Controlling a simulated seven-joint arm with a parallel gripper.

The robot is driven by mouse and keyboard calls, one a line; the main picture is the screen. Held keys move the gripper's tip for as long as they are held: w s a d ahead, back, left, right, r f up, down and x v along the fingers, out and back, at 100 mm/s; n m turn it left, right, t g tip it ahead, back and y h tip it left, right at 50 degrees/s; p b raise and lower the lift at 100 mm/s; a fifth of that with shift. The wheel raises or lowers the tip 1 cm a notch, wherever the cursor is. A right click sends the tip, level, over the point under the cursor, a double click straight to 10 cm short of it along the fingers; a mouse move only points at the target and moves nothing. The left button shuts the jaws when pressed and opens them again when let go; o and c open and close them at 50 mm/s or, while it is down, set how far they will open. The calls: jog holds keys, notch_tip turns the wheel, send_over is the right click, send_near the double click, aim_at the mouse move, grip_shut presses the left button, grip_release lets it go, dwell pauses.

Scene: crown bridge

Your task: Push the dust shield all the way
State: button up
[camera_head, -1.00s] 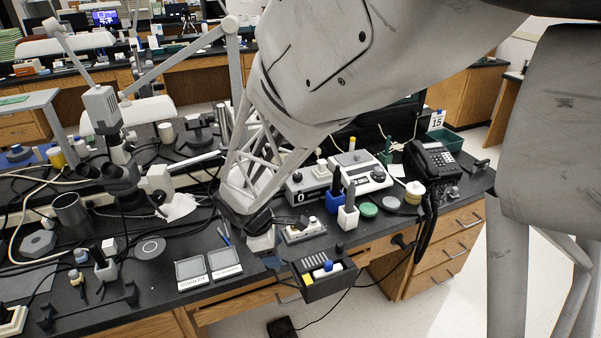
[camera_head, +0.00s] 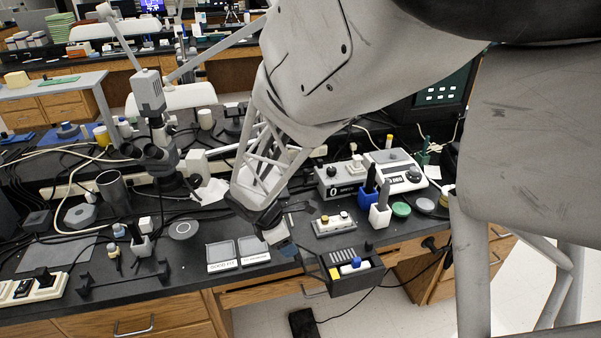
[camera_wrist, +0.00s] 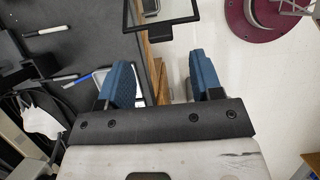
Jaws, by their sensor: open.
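My gripper (camera_wrist: 165,84) is open and empty in the wrist view, with its two blue fingers apart over the bench's front edge and the floor. In the head view, my gripper (camera_head: 284,246) is at the bench front, just left of a black bin (camera_head: 352,278). A dark-framed, pale pane (camera_wrist: 165,10) lies ahead of the fingers at the top of the wrist view, cut off by the picture edge. It looks like the dust shield, but I cannot be sure. A gap shows between the fingertips and the pane. I cannot make the pane out in the head view.
Two labelled grey pads (camera_head: 222,255) lie left of my gripper. A small white-topped block (camera_head: 333,224), a blue holder (camera_head: 366,197) and a control box (camera_head: 398,172) stand behind the bin. Pens (camera_wrist: 64,76) lie on the bench. A red round base (camera_wrist: 262,20) stands on the floor.

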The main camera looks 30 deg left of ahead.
aim_at(309, 262)
jog(key=shift+x, duration=3.5)
jog(key=c, duration=0.9)
